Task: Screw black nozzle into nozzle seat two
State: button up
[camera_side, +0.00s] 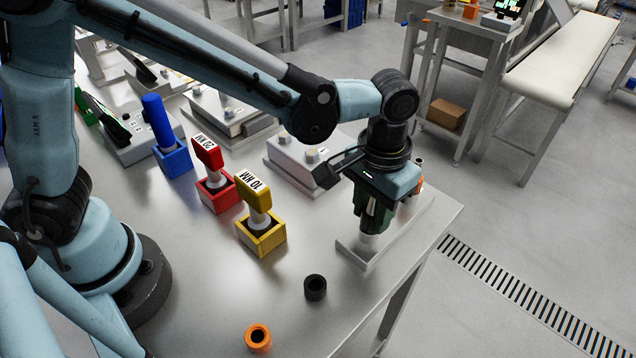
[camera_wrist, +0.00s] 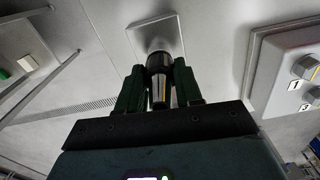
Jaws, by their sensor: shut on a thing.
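My gripper (camera_side: 370,222) points down at the right end of the table, its dark green fingers closed. In the wrist view the gripper (camera_wrist: 159,92) is shut on a cylinder (camera_wrist: 159,63) with a black end and a shiny metallic body. Beyond it is a pale square plate (camera_wrist: 171,42) with a grey round part. In the side view a pale cylinder (camera_side: 366,243) shows below the fingers. I cannot tell whether held cylinder and plate touch. A short black hollow nozzle-like piece (camera_side: 315,288) stands on the table. Part of a white box (camera_wrist: 290,50) shows knobs labelled 1 and 3; no label 2 shows.
An orange hollow piece (camera_side: 258,338) stands near the table's front. Yellow (camera_side: 262,240), red (camera_side: 219,192) and blue (camera_side: 174,160) holders carry upright tools. A white box (camera_side: 297,165) with knobs stands behind my gripper. The table's right edge is close to my gripper.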

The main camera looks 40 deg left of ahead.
jog(key=m, duration=0.9)
jog(key=shift+m, duration=0.8)
jog(key=m, duration=0.3)
jog(key=shift+m, duration=0.4)
jog(key=m, duration=0.4)
jog(key=shift+f+m, duration=0.1)
jog(key=shift+m, duration=1.7)
